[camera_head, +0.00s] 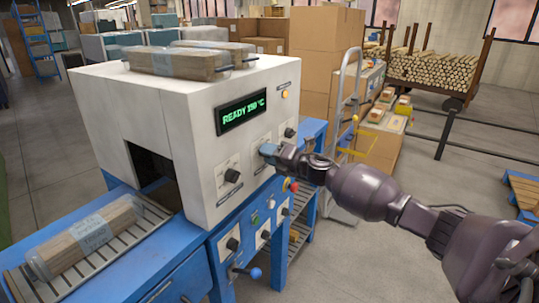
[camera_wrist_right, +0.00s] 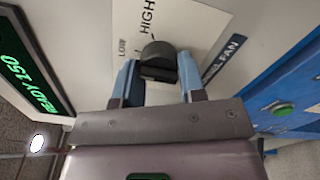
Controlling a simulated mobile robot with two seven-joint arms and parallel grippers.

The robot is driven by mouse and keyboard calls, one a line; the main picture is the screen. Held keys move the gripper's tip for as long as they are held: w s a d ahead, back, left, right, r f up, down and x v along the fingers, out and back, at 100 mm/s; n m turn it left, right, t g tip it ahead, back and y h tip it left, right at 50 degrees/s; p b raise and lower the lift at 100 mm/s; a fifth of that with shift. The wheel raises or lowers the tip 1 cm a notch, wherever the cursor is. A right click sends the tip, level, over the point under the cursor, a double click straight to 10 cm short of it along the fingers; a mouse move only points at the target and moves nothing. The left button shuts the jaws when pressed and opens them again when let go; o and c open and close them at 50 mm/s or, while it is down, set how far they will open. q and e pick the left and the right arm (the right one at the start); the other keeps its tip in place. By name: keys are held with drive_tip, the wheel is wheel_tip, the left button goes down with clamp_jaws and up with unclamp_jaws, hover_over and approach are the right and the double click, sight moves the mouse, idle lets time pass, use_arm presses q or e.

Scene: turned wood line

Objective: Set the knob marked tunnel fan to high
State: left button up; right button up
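The tunnel fan knob (camera_wrist_right: 157,62) is dark and round-topped, on a white label plate (camera_wrist_right: 190,20) with LOW, HIGH and a partly covered name strip ending in "L FAN". In the head view my right gripper (camera_head: 268,150) reaches the front of the white machine (camera_head: 150,112), just below its green display, and covers this knob. In the right wrist view my right gripper (camera_wrist_right: 160,80) has its two blue fingers on either side of the knob, seemingly touching both sides. Which mark the knob points to is not clear. My left gripper is not in view.
Other knobs sit close by: one at left (camera_head: 232,175), one at upper right (camera_head: 289,132), and several on the blue lower panel. A red button (camera_head: 293,186) is just below my gripper.

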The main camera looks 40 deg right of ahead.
drive_tip(key=c, duration=0.3)
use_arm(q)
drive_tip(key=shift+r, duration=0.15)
use_arm(e)
drive_tip(key=shift+r+m+p, duration=0.3)
drive_tip(key=shift+m+p, duration=0.55)
drive_tip(key=shift+m, duration=0.15)
drive_tip(key=m+p, duration=0.3)
drive_tip(key=m, duration=0.1)
drive_tip(key=shift+r, duration=0.1)
drive_tip(key=m+p, duration=0.2)
drive_tip(key=m, duration=0.2)
use_arm(q)
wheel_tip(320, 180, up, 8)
drive_tip(key=p, duration=0.1)
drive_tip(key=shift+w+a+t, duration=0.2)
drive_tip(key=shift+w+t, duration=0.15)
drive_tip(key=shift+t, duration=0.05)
use_arm(e)
drive_tip(key=shift+m, duration=1)
drive_tip(key=shift+f, duration=0.2)
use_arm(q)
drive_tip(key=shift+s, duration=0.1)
